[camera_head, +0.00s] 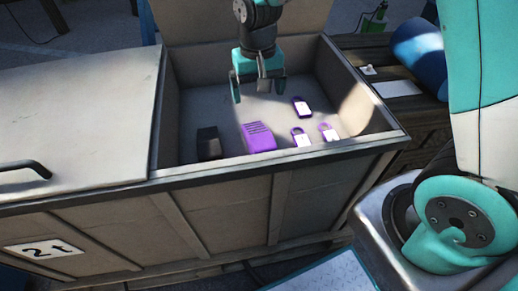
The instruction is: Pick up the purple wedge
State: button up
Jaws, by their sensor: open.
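A purple wedge (259,138) with ridges on its top lies on the floor of an open bin (284,160), near the front wall. My gripper (259,92) hangs down into the bin above and behind the wedge. Its teal fingers are spread apart and nothing is between them. The wedge is clear of the fingers, and its lower front edge is close to the bin's front rim.
A black block (208,142) lies left of the wedge. Several purple-and-white padlock-like items, one of them here (301,107), lie to its right. The bin's walls surround them. A closed lid (75,125) covers the left side. A blue cylinder (420,58) sits outside, right.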

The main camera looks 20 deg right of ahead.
aim_at(259, 132)
notch_tip(259, 132, down, 11)
jog(key=shift+b, duration=1.25)
jog(key=shift+s+f+b, duration=0.2)
jog(key=shift+f+b, duration=0.7)
jog(key=shift+f, duration=1.75)
jog(key=c, duration=1.4)
jog(key=shift+o, duration=0.2)
jog(key=shift+r, duration=0.1)
jog(key=shift+r, duration=0.1)
notch_tip(259, 132, up, 20)
jog(key=p, duration=0.5)
